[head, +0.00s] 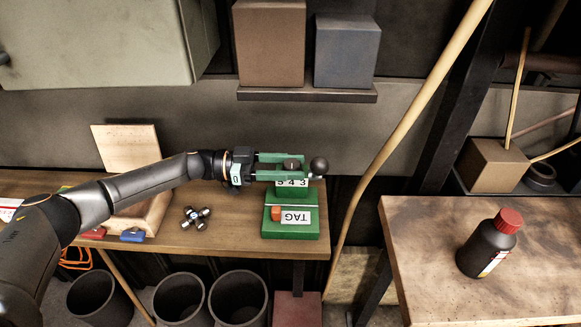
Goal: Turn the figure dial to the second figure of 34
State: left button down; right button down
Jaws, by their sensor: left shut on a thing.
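A green tag press (290,230) stands at the right end of the wooden bench. A white strip (293,183) on it reads 5 4 3. Just above the strip is the dark round figure dial (292,163). My left gripper (291,167) reaches in from the left, its two green fingers on either side of the dial, shut on it. The fingers partly cover the dial and the top of the press. A black ball knob (319,165) is just right of the fingertips. A white plate marked TAG (294,217) lies on the base. My right gripper is out of view.
An orange block (276,213) sits beside the TAG plate. A metal cross joint (196,217) lies on the wooden bench (235,240). A slanting pole (400,130) passes right of the press. A red-capped bottle (488,245) stands on the right table. Bins (238,299) stand below.

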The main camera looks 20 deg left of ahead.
aim_at(290, 163)
pick_arm(q)
jog(key=c, duration=0.6)
grip_release()
jog(key=shift+r, duration=0.1)
jog(key=shift+r, duration=0.35)
notch_tip(290, 163, up, 3)
jog(key=shift+f, duration=0.15)
jog(key=s+d+r+p, duration=0.1)
jog(key=s+d+r, duration=0.3)
jog(key=s+r, duration=0.5)
jog(key=s, duration=0.4)
jog(key=shift+s+r+p, duration=0.2)
jog(key=shift+s+p, duration=0.05)
jog(key=shift+p, duration=0.05)
